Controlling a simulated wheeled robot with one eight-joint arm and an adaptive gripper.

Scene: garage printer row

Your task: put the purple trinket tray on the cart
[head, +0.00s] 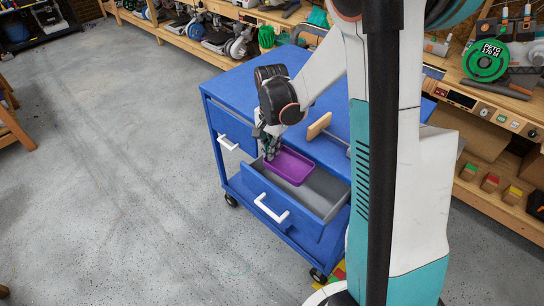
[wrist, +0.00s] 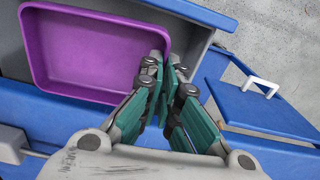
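The purple trinket tray (head: 290,167) is a shallow, empty rectangular tray with rounded corners. It is at the open drawer of the blue cart (head: 245,84), over the drawer's left part in the head view. It fills the upper left of the wrist view (wrist: 95,50). My gripper (head: 268,150) is at the tray's left end in the head view. In the wrist view my gripper's green-padded fingers (wrist: 166,82) are close together at the tray's edge and appear shut on its rim. I cannot tell whether the tray touches the drawer floor.
The open grey-lined drawer (head: 325,192) has a white handle (head: 271,208). A wooden block (head: 319,126) stands on the cart top, with clear blue surface to its left. A workbench (head: 195,42) with tools and spools runs behind. The floor at left is open.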

